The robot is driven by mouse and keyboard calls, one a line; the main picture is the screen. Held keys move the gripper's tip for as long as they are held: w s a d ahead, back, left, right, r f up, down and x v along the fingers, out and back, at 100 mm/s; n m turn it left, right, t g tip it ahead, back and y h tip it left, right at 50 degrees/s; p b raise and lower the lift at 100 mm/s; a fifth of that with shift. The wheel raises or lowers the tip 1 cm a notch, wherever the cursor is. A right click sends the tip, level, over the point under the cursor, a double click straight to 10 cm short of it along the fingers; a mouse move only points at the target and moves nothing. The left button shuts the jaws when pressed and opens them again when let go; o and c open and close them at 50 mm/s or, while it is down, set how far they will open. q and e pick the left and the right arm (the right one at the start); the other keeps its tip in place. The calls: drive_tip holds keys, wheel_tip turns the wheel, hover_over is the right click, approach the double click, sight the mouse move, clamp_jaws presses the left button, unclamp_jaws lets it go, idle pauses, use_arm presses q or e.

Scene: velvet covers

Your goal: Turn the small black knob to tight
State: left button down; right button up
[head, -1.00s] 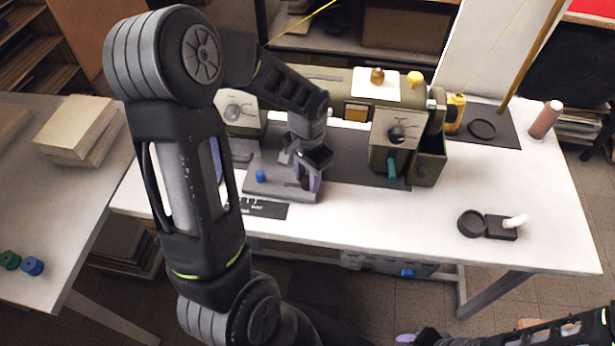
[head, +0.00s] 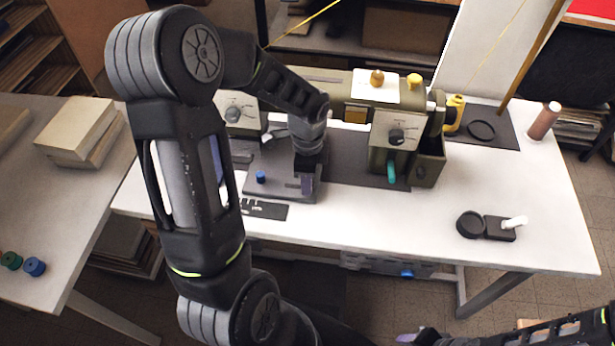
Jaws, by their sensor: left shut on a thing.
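The grey base plate (head: 270,190) lies at the front left of the white table, with a blue knob (head: 261,176) at its left. My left gripper (head: 307,186) points down onto the right part of this plate. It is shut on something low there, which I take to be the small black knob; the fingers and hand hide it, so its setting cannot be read. My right gripper (head: 408,338) shows only in part at the bottom edge, well away from the plate, and its opening cannot be made out.
The olive sewing machine (head: 385,152) with a black dial (head: 397,136) stands behind and right of the plate. A black round holder (head: 471,224) with a white peg lies at the front right. The table (head: 380,218) is clear between them. Books (head: 78,130) lie on the left table.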

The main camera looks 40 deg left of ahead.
use_arm(q)
drive_tip(key=shift+m, duration=0.6)
drive_tip(key=c, duration=1)
unclamp_jaws()
wheel_tip(320, 180, up, 8)
drive_tip(key=shift+f, duration=0.1)
drive_tip(key=shift+s, duration=0.1)
